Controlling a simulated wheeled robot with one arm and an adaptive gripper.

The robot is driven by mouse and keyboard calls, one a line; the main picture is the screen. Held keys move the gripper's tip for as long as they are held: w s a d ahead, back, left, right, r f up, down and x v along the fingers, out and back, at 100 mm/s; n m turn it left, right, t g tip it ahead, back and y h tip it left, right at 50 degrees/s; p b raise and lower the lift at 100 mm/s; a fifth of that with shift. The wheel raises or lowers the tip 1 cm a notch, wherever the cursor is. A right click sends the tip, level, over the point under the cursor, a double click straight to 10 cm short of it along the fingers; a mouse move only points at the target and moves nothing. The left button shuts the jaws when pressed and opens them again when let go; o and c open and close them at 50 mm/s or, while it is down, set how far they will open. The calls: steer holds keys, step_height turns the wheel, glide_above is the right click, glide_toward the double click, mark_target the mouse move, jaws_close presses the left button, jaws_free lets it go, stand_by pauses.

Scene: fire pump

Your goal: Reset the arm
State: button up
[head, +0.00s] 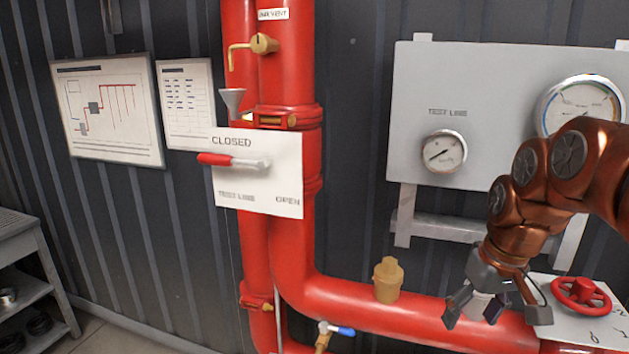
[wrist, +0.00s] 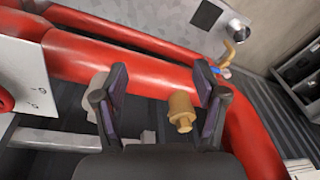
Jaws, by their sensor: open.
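My gripper (head: 497,312) hangs at the lower right of the head view, fingers pointing down, in front of the horizontal red pipe and left of the red handwheel. In the wrist view my gripper (wrist: 160,105) shows two dark fingers spread apart with nothing between them that I can see held. A brass fitting (wrist: 181,111) shows beyond the fingers, near the right one. In the head view the brass fitting (head: 388,280) stands on the red pipe, left of my gripper and apart from it. My copper-coloured arm reaches in from the right edge.
A red lever (head: 230,160) sits on a white plate (head: 262,195) at its CLOSED side. A red handwheel (head: 581,296) is close right of my gripper. A gauge panel (head: 410,100) stands behind my arm. A blue-handled valve (head: 338,330) is low. Shelves (head: 30,260) stand left.

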steer(key=s+a+f+g, duration=0.1)
steer(key=s+a+f, duration=0.1)
steer(key=s+f, duration=0.2)
steer(key=s+a+f+m+g, duration=0.1)
steer(key=s+a+f, duration=0.2)
steer(key=s, duration=0.7)
steer(key=s+a+f+g+h, duration=0.1)
steer(key=s+a+f, duration=0.2)
steer(key=s, duration=0.5)
steer(key=shift+f+p, duration=0.35)
steer(key=shift+f, duration=0.55)
